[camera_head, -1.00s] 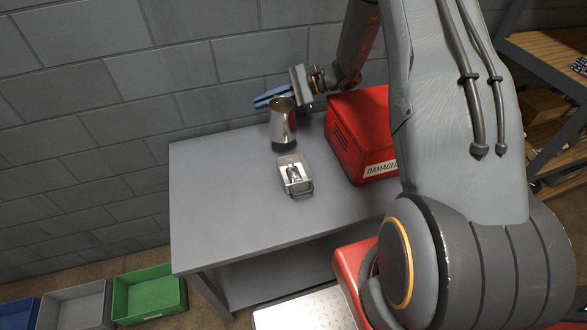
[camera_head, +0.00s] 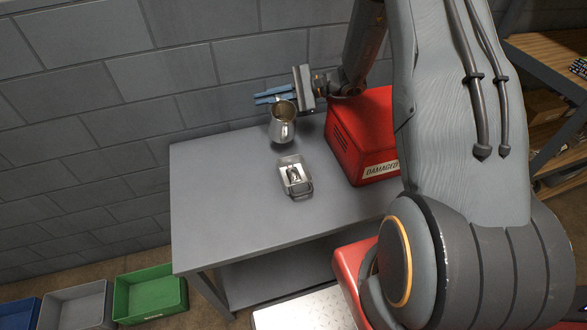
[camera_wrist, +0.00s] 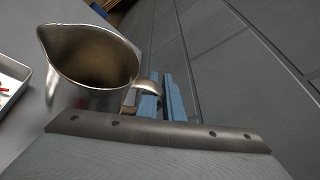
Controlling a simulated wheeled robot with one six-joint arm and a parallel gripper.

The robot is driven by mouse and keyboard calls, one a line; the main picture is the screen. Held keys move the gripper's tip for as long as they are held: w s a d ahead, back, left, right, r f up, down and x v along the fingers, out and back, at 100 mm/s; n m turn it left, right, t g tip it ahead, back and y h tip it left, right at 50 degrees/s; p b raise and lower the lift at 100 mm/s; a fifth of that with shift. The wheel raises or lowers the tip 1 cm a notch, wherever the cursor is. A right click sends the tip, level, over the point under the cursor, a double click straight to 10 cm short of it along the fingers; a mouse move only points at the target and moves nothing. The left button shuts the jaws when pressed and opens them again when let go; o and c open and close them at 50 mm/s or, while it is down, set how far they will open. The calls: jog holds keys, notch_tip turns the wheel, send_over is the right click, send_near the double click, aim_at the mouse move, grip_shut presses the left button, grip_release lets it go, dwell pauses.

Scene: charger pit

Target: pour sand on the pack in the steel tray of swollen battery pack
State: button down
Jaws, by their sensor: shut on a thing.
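A steel pitcher (camera_head: 283,124) is held by my gripper (camera_head: 274,97), whose blue fingers are shut on its handle. In the wrist view the pitcher (camera_wrist: 92,62) shows its open mouth, spout to the left, with brownish contents or inner wall inside; I cannot tell which. It is raised off the table, close to upright. The small steel tray (camera_head: 308,184) stands on the table just in front of the pitcher. A silvery pack (camera_head: 294,174) lies in the tray. The tray's edge (camera_wrist: 22,78) also shows at the left of the wrist view.
A red box labelled DAMAGED (camera_head: 345,140) stands on the grey table (camera_head: 225,205) right of the tray. The block wall (camera_head: 120,85) is close behind. The table's left part is clear. Green (camera_head: 150,294) and grey (camera_head: 75,306) bins sit on the floor.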

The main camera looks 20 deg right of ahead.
jog(key=s+r+n+t+y, duration=0.1)
jog(key=s+r+n, duration=0.1)
jog(key=n, duration=0.1)
jog(key=s+r+n+t+y, duration=0.1)
jog(key=s+r+n, duration=0.1)
jog(key=r+n, duration=0.1)
jog(key=s+r+n+y, duration=0.1)
jog(key=s+r+n, duration=0.1)
jog(key=shift+r+n+t, duration=0.3)
jog(key=shift+n+t, duration=0.1)
jog(key=shift+s+r+n+y, duration=0.55)
jog(key=shift+s+n, duration=0.25)
jog(key=shift+n, duration=0.2)
jog(key=shift+s+a+r+n+y+b, duration=0.1)
jog(key=shift+s+r+n+y+b, duration=0.25)
jog(key=shift+s+r+n+b, duration=0.35)
jog(key=shift+s+r+n, duration=0.2)
jog(key=shift+n, duration=0.1)
jog(key=shift+s+r+n+y+b, duration=0.4)
jog(key=shift+s+r+n, duration=0.2)
jog(key=shift+s+n, duration=0.4)
jog(key=shift+s+r+n+g+y+b, duration=0.25)
jog(key=shift+s+n+g+b, duration=0.15)
jog(key=shift+s+n, duration=0.25)
jog(key=shift+s+r+n+g+y+b, duration=0.15)
jog(key=shift+s+r+n+g+b, duration=0.15)
jog(key=shift+s+n, duration=0.35)
dwell(2.5)
